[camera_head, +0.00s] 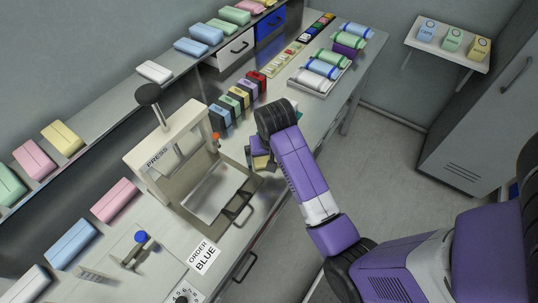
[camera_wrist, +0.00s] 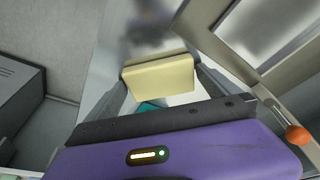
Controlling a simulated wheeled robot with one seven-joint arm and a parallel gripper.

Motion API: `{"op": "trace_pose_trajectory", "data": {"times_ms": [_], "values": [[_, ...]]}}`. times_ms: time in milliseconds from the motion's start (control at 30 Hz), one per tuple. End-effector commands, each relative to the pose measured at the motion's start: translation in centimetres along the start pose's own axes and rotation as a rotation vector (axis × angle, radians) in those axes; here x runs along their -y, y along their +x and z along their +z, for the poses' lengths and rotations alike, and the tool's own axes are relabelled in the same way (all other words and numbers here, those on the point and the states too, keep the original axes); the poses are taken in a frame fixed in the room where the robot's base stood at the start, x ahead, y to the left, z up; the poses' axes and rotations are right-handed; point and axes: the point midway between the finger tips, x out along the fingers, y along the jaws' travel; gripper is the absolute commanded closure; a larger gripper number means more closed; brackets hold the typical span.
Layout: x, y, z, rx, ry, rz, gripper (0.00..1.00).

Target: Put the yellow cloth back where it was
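My gripper (camera_wrist: 160,75) has a pale yellow folded piece, the yellow cloth (camera_wrist: 160,76), between its fingers, with a finger against each end. In the head view my gripper (camera_head: 258,150) hangs beside the press, and a bit of the yellow cloth (camera_head: 261,162) shows under it. The arm hides part of the gripper. A teal patch (camera_wrist: 150,107) shows below the cloth in the wrist view; I cannot tell what it is. Another yellow folded piece (camera_head: 62,138) lies on the wall shelf.
The press (camera_head: 165,150) with its orange knob (camera_wrist: 297,134) stands close to my gripper. A row of coloured packs (camera_head: 238,97) and a tray of rolls (camera_head: 318,80) are farther along the bench. The shelf (camera_head: 110,103) holds several folded pieces. An order card (camera_head: 203,257) reads BLUE.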

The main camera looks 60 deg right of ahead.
Motion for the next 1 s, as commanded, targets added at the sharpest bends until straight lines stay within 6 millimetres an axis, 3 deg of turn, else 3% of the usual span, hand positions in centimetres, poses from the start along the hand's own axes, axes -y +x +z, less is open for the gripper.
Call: {"op": "trace_pose_trajectory", "data": {"times_ms": [367, 800, 1000], "values": [[0.1, -1.1, -0.2, -0.002, 0.0, -0.002, 0.0], [0.1, -10.1, -0.2, -0.003, 0.001, -0.002, 0.0], [0.0, -12.0, -0.2, 0.001, 0.0, 0.0, 0.0]]}}
